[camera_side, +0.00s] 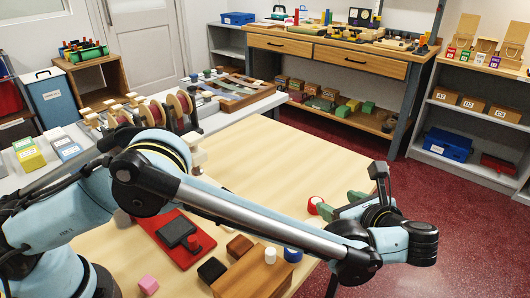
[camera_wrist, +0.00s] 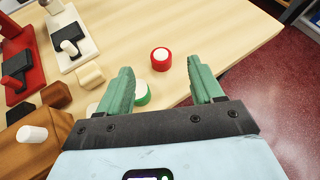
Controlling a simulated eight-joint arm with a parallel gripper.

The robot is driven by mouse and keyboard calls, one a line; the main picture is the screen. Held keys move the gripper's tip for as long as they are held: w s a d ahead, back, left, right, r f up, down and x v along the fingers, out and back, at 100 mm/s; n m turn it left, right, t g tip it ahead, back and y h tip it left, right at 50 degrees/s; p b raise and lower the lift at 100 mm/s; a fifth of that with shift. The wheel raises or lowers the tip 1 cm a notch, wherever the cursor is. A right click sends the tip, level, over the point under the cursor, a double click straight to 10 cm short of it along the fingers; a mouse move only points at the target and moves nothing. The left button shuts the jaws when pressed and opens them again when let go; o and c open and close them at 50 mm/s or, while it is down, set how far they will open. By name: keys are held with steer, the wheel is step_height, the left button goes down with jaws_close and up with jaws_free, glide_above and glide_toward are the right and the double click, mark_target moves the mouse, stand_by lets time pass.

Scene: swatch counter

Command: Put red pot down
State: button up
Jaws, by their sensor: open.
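The red pot (camera_wrist: 160,60), a short red cylinder with a pale top, stands upright on the wooden table (camera_wrist: 135,25) in the wrist view. It also shows in the side view (camera_side: 314,206), near the table's right edge. My gripper (camera_wrist: 160,76) has its two green fingers spread wide, with nothing held between them. The pot lies just beyond the fingertips, roughly centred between them, and looks apart from both. In the side view my gripper (camera_side: 338,208) is just right of the pot. A green-and-white pot (camera_wrist: 142,94) is partly hidden by the left finger.
A red tray with a dark pad (camera_side: 175,238) stands left on the table. Bare table lies beyond the red pot.

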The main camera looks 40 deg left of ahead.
steer(key=s+a+r+n+g+h, duration=0.1)
steer(key=a+r+n+h, duration=0.3)
steer(key=a, duration=0.4)
steer(key=s+a+r+n+g+h, duration=0.1)
steer(key=s+a+r+n, duration=0.1)
steer(key=a+r+n, duration=0.45)
steer(key=s+a+f+n+t+h, duration=0.2)
steer(key=s+a+n+h, duration=0.3)
steer(key=s+a+n, duration=0.5)
steer(key=s+f+n, duration=0.1)
steer(key=s+n, duration=0.1)
steer(key=s, duration=0.1)
steer(key=shift+s+a+f+t+h, duration=0.15)
steer(key=shift+f+t+h, duration=0.15)
steer(key=shift+f+t, duration=0.1)
